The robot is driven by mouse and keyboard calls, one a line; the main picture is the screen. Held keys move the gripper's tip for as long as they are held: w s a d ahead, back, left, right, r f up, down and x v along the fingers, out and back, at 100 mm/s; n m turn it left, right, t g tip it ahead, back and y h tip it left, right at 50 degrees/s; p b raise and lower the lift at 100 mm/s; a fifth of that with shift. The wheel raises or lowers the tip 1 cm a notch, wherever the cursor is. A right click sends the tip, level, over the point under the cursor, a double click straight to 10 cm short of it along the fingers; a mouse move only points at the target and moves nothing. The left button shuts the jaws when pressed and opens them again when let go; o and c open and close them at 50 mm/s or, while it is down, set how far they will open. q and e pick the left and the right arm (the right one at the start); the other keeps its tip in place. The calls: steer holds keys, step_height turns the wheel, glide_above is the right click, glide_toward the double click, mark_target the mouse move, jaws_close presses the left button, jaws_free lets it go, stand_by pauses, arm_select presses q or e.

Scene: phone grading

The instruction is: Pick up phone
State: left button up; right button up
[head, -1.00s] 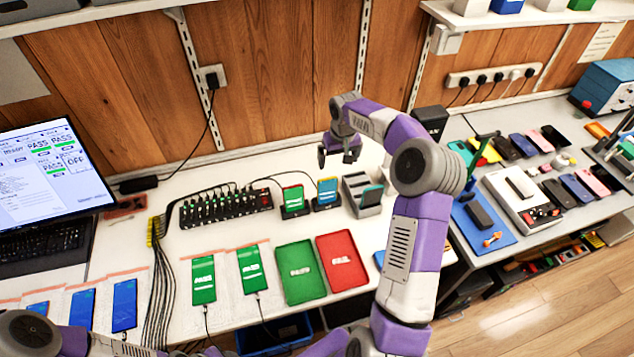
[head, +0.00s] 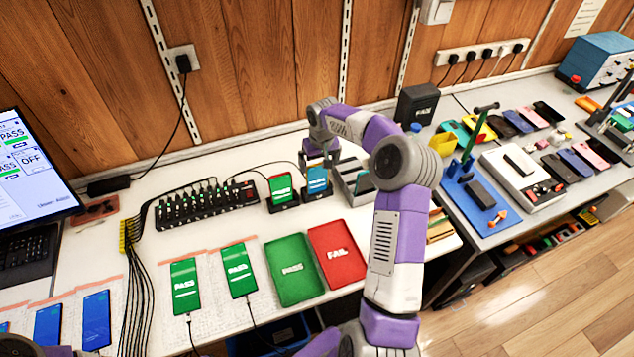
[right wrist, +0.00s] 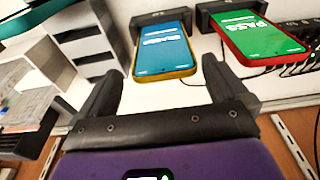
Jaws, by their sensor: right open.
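A phone with a blue screen and a yellow case (head: 317,180) stands tilted in a black stand on the white bench. It also shows in the right wrist view (right wrist: 163,48). Beside it, a green-screen PASS phone in a red case (head: 281,189) stands in a second stand; it also shows in the right wrist view (right wrist: 258,38). My right gripper (head: 319,160) is open and empty, just above and behind the blue-screen phone. In the right wrist view its fingers (right wrist: 162,75) are spread, with that phone's lower end ahead between them. My left gripper is not in view.
A green PASS tray (head: 292,285) and a red FAIL tray (head: 336,270) lie in front of the stands. Two green-screen phones lie left of them. A grey slotted holder (head: 350,170) is close right of the stand. A cabled black hub (head: 205,205) is left.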

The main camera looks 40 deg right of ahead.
mark_target(317, 171)
steer(key=f, duration=0.3)
steer(key=f+b, duration=0.1)
steer(key=shift+w+a+f, duration=0.1)
steer(key=shift+w+f, duration=0.25)
steer(key=shift+w, duration=0.05)
steer(key=shift+r, duration=0.1)
steer(key=c, duration=1.1)
